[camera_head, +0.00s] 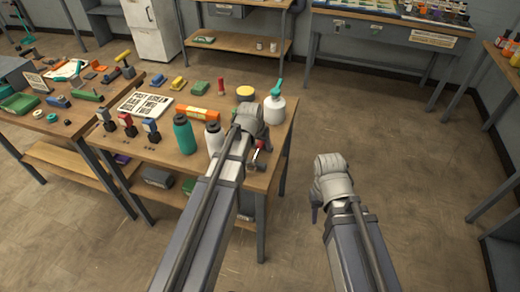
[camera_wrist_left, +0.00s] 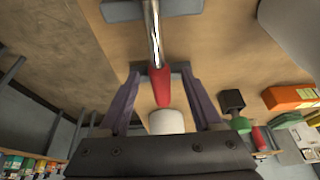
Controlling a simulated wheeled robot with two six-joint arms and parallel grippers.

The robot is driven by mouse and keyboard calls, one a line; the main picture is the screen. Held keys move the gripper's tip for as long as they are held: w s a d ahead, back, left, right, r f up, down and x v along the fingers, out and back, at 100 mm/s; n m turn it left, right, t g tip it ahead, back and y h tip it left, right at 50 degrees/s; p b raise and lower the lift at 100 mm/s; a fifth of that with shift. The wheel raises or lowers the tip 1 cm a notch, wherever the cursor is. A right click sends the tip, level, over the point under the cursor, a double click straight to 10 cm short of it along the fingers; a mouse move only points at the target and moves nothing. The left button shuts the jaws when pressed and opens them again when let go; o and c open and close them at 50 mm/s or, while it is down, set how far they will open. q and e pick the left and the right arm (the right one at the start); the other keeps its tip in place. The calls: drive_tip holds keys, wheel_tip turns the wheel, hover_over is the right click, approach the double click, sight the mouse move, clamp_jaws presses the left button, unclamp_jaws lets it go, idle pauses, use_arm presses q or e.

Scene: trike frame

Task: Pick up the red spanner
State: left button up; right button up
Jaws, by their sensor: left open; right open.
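The red spanner has a red handle (camera_wrist_left: 160,88) and a shiny metal shaft (camera_wrist_left: 154,35), seen in the left wrist view against the wooden tabletop. In the head view its red part (camera_head: 262,145) shows at the table's near right side, partly hidden by my left arm. My left gripper (camera_wrist_left: 158,70) is open, with its fingers on either side of the red handle. I cannot tell whether they touch it. In the head view its fingers are largely hidden by the wrist. My right gripper (camera_head: 315,210) is open and empty over the floor, right of the table.
A white spray bottle with a teal top (camera_head: 275,108), a teal bottle (camera_head: 184,135) and a white bottle with a dark cap (camera_head: 213,138) stand near my left arm. An orange level (camera_head: 198,114) lies farther back. The floor right of the table is clear.

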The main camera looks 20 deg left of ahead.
use_arm(q)
clamp_jaws()
idle(0.4)
idle(0.9)
